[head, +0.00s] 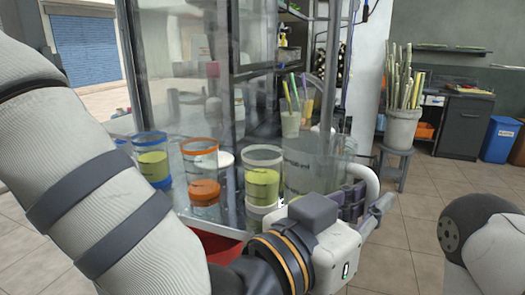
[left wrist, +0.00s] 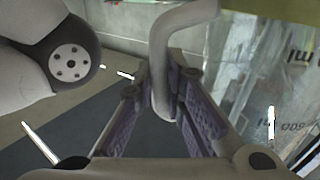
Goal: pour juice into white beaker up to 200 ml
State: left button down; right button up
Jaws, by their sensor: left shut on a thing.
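My left gripper (head: 357,200) is shut on the pale curved handle (head: 371,180) of a large clear jug (head: 312,172). The left wrist view shows the handle (left wrist: 163,70) between the purple finger pads (left wrist: 160,110), with the jug's marked wall (left wrist: 290,90) at right. The jug looks about upright; its contents are hard to make out. The white-rimmed beaker (head: 262,178) stands just left of the jug and holds green-yellow juice; its scale is too small to read. Whether jug and beaker touch I cannot tell. My right gripper is out of view.
An orange-rimmed beaker (head: 200,160) and a blue-rimmed beaker (head: 151,158) with green juice stand further left by glass panels. A red bowl (head: 217,245) is below. Behind are a cup (head: 290,124) with sticks and a bucket (head: 402,130) of canes on a stool. Floor at right is clear.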

pick_arm(q)
jog(key=shift+w+f+m, duration=0.1)
jog(key=shift+f+m, duration=0.3)
jog(key=shift+f, duration=0.15)
jog(key=shift+r, duration=0.15)
jog(key=shift+r, duration=1.45)
